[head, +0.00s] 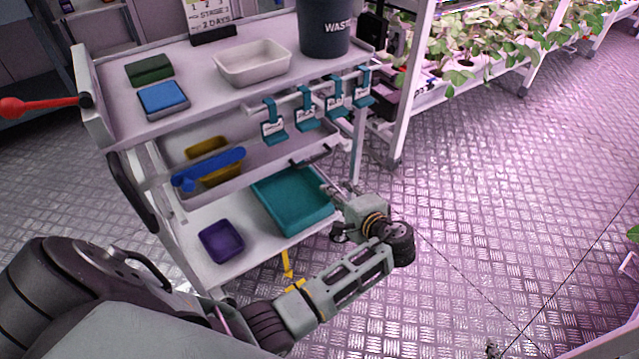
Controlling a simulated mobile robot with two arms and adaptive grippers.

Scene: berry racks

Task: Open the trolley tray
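The trolley (95,95) is a pale three-level cart. Its middle tray (262,160) is a shallow light-grey bin with a dark handle (308,157) on its front edge. My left arm reaches in from the lower left and bends back toward the cart. My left gripper (322,177) is at the tray's front right, close to the handle. The fingers are small here, and I cannot tell whether they touch the handle or how wide they are. A small dark part at the bottom edge may be the tip of my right gripper (493,350); its fingers are not readable.
The top holds a white bin (252,64), blue and green blocks and a dark waste bin (325,28). Teal clips (273,124) hang above the tray. A teal tray (290,200) and purple bin (221,241) are on the bottom shelf. The floor at right is clear.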

